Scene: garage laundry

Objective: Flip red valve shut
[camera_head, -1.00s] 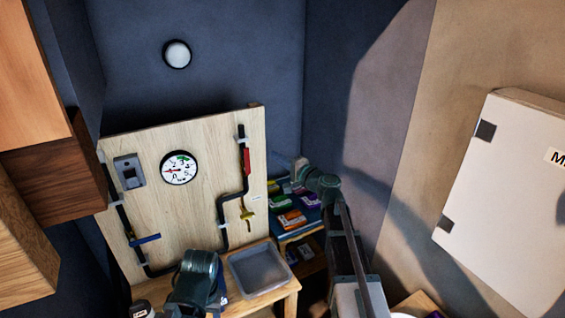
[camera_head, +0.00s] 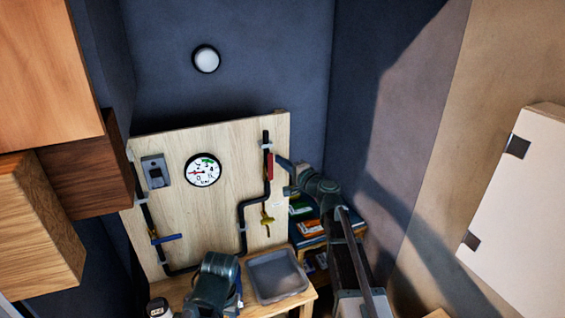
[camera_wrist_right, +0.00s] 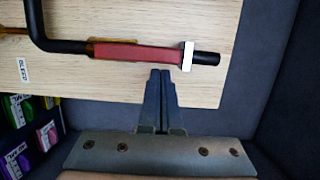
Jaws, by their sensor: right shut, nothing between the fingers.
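The red valve handle (camera_head: 270,167) lies along the black pipe at the upper right of the wooden board (camera_head: 225,135). In the right wrist view the red handle (camera_wrist_right: 140,54) runs parallel to the pipe, beside a white clip. My right gripper (camera_head: 281,161) is close to the handle on its right side. In the right wrist view its fingers (camera_wrist_right: 160,72) are shut and empty, with the tips at the handle's lower edge; I cannot tell whether they touch. My left arm (camera_head: 215,285) shows at the bottom, but its gripper does not.
A yellow valve (camera_head: 266,221) sits lower on the same pipe and a blue valve (camera_head: 166,239) on the left pipe. A dial gauge (camera_head: 203,170) is between them. A grey tray (camera_head: 277,276) stands below. Small coloured packets are to the board's right.

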